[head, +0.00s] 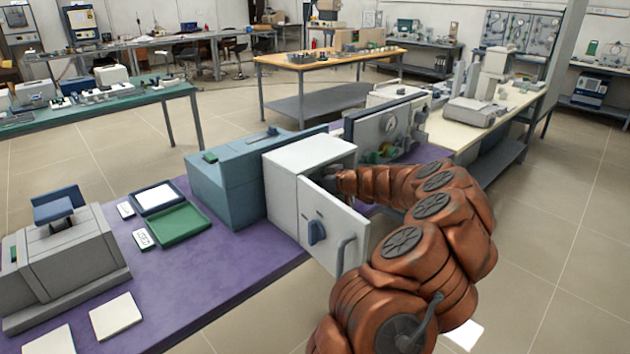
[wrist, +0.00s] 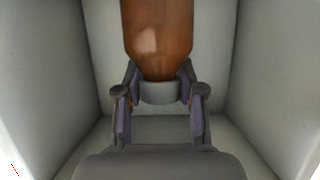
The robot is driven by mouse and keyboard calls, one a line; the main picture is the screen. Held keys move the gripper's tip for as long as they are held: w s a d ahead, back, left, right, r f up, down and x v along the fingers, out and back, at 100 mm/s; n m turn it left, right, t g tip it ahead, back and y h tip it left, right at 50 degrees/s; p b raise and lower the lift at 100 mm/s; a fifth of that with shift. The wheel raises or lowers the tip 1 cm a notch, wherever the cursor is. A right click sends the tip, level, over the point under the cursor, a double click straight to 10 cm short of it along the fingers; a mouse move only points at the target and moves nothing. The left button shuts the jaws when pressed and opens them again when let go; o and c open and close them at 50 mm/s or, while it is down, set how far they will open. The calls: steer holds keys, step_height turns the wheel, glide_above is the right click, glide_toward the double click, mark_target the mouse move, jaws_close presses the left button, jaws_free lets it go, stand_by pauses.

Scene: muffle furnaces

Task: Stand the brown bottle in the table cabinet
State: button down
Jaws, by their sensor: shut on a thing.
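The table cabinet (head: 305,157) is a white box on the purple table, with its door (head: 325,232) swung open toward the front. My arm reaches in through the opening, and my gripper's fingers are hidden inside in the head view. In the wrist view the brown bottle (wrist: 158,35) is inside the white-walled cabinet (wrist: 60,70). My gripper (wrist: 160,98) is shut on the bottle's pale neck or cap. The bottle's far end runs out of the top of the picture. I cannot tell whether it touches the cabinet floor.
A blue-grey box (head: 225,185) stands left of the cabinet, and a panel with a gauge (head: 385,128) stands behind it. A green tray (head: 180,229) and a grey device (head: 65,258) are on the purple table (head: 215,285). The floor (head: 545,240) at right is clear.

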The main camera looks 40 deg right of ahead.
steer(key=shift+f+b, duration=0.25)
steer(key=shift+b, duration=0.1)
steer(key=c, duration=0.7)
jaws_free()
steer(key=shift+r, duration=0.1)
steer(key=shift+r+p, duration=0.2)
steer(key=shift+p, duration=0.2)
steer(key=shift+s, duration=0.3)
steer(key=b+v, duration=0.1)
steer(key=v, duration=1)
steer(key=shift+s+b, duration=0.15)
steer(key=shift+b, duration=0.25)
steer(key=shift+a+r, duration=0.1)
steer(key=shift+r, duration=0.05)
